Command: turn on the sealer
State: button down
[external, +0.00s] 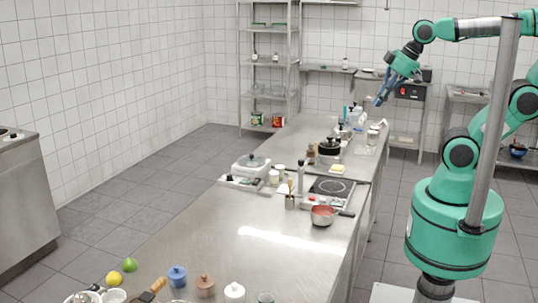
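A dark box with a small red spot on its front (411,91) is at the back, by the wall shelf; it looks like the sealer, but it is too small to be certain. Its controls cannot be made out. My gripper (379,100) points down and left, in front of the back wall and to the left of this box in the picture. It appears apart from the box, though the depth between them is hard to judge. The fingers are small and seen from the side, so their opening does not show, and nothing is visibly held.
A long steel counter (205,237) runs through the middle, with a hot plate (329,191), a red-lined pan (323,215), a dark pot (329,148) and a scale-like device (250,168). A tall rack (268,50) stands at the back. The tiled floor left of the counter is clear.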

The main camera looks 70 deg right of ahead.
jog(key=w+a+r+n+g+y, duration=0.25)
jog(key=w+a+n, duration=0.45)
jog(key=w+a, duration=1.4)
jog(key=w+a+f+n+p, duration=0.1)
jog(key=a, duration=0.6)
jog(key=w+a+f+n, duration=0.1)
jog(key=a+n, duration=0.1)
jog(key=a, duration=0.5)
jog(key=a+f+n+g+y, duration=0.15)
jog(key=a+f, duration=0.25)
jog(key=a, duration=0.7)
jog(key=a+f+n, duration=0.3)
jog(key=a+f, duration=0.2)
jog(key=a, duration=0.6)
jog(key=s+a+f+n, duration=0.1)
jog(key=s+a+f, duration=0.1)
jog(key=a+f, duration=0.2)
jog(key=s+a+f+n+g, duration=0.1)
jog(key=s+a+f, duration=0.2)
jog(key=a, duration=0.6)
jog(key=s+a+f+n+p, duration=0.1)
jog(key=s+a+f, duration=0.2)
jog(key=a+f, duration=0.2)
jog(key=shift+a+g, duration=0.3)
jog(key=shift+a, duration=0.45)
jog(key=shift+f, duration=0.15)
